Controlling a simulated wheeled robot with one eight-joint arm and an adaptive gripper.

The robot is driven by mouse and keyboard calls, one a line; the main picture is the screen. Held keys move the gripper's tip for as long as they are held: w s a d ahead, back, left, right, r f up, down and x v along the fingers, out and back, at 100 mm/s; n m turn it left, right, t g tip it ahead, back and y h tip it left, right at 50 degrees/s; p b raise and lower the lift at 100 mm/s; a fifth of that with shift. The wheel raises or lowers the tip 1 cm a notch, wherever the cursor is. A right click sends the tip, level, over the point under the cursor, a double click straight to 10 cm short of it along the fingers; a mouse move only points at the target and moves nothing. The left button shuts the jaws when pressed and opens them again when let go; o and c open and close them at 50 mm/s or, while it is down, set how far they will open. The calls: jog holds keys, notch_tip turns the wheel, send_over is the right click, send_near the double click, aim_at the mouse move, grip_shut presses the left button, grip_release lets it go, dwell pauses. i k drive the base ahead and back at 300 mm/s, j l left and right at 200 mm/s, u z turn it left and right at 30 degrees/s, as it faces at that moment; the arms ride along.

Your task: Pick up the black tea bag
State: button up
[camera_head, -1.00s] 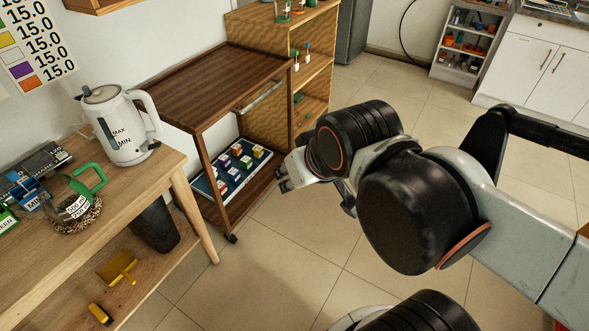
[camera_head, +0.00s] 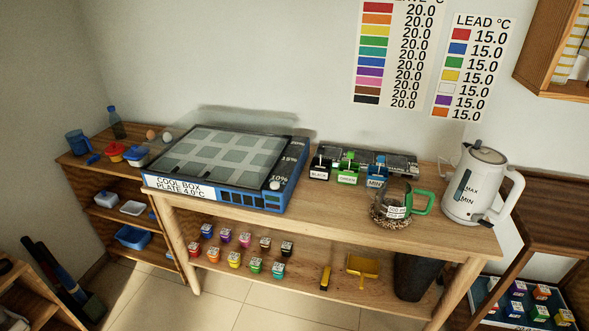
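A small black holder labelled BLACK (camera_head: 319,172) stands on the wooden table near the wall, right of the cool box. Something small and dark sticks up from it, likely the black tea bag, but it is too small to tell. A green holder labelled GREEN (camera_head: 347,174) and a blue holder labelled MINT (camera_head: 376,178) stand beside it to the right, with small items sticking up. My gripper is not in view.
A blue cool box (camera_head: 240,202) fills the table's left half. A glass pot with a green handle (camera_head: 392,215) and a white kettle (camera_head: 473,190) stand on the right. Several small coloured cubes and a yellow tray (camera_head: 362,266) are on the lower shelf (camera_head: 310,280).

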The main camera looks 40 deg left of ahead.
aim_at(321, 150)
jog(key=u, duration=1.4)
